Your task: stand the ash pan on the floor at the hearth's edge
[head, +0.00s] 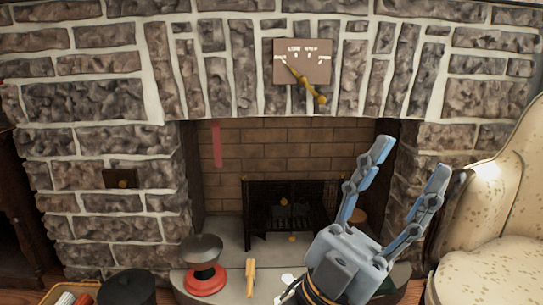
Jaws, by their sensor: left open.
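No ash pan can be made out for certain. A black grate with mesh sides (262,212) stands inside the firebox, with small brass knobs at its front; whether a pan is part of it, I cannot tell. The grey hearth (225,252) lies in front of and under the grate. My left gripper (410,160) is open and empty, its two blue-grey fingers pointing up, in front of the right side of the fireplace opening. It hides part of the hearth and firebox. A strip of wooden floor (412,293) shows at the lower right. My right gripper is not in view.
A grey dish on a red base (204,282) and a yellow-handled piece (250,277) are at the hearth's front. A dark bucket (127,288) is lower left. A patterned armchair (495,215) stands right. A gauge plate (320,72) is on the stone wall.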

